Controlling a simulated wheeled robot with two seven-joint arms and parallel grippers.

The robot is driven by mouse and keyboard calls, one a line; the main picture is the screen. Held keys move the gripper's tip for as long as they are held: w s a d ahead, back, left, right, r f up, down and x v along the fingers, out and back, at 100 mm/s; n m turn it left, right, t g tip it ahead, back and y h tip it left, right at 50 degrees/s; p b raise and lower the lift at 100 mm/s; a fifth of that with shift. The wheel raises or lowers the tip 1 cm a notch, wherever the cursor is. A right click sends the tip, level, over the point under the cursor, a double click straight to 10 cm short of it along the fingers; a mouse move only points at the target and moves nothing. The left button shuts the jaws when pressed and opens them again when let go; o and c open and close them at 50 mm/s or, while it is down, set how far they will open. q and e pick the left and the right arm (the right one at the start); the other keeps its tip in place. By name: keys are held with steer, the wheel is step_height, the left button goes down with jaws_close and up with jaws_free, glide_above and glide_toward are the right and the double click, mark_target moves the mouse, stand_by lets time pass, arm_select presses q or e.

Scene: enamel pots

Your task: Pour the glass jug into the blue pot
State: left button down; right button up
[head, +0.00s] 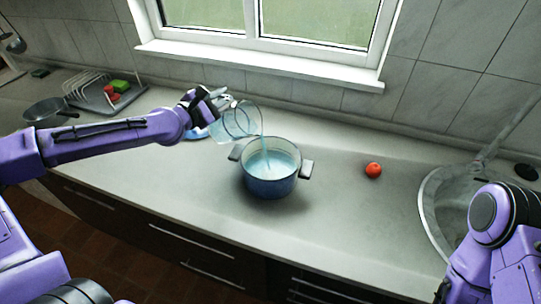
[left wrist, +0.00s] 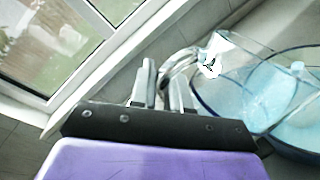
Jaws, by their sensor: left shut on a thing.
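The clear glass jug (head: 236,122) is tilted with its mouth to the right, above the left part of the blue pot (head: 270,187). A pale blue stream runs from its mouth into the pot, where pale blue liquid shows inside the rim. My left gripper (head: 217,97) is shut on the jug's handle, up and left of the pot. The left wrist view shows my left gripper's fingers (left wrist: 163,85) at the handle, the jug (left wrist: 225,85) and part of the pot. My right arm is at the right edge; its gripper is out of view.
A red tomato-like object (head: 373,170) lies right of the pot. The sink (head: 430,206) is at the far right. A blue plate (head: 194,134) lies behind my left forearm. A dish rack (head: 88,92) and a frying pan (head: 43,110) are at the left. The front counter is clear.

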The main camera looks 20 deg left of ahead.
arm_select(q)
steer(key=shift+d+r+p, duration=0.15)
steer(key=shift+r+p, duration=0.05)
steer(key=shift+p, duration=0.1)
stand_by(0.4)
steer(key=shift+s+d+f+m+p, duration=0.1)
steer(key=shift+d+f+m+p, duration=0.45)
steer(key=shift+m, duration=0.35)
stand_by(2.1)
steer(key=shift+d, duration=0.3)
stand_by(0.8)
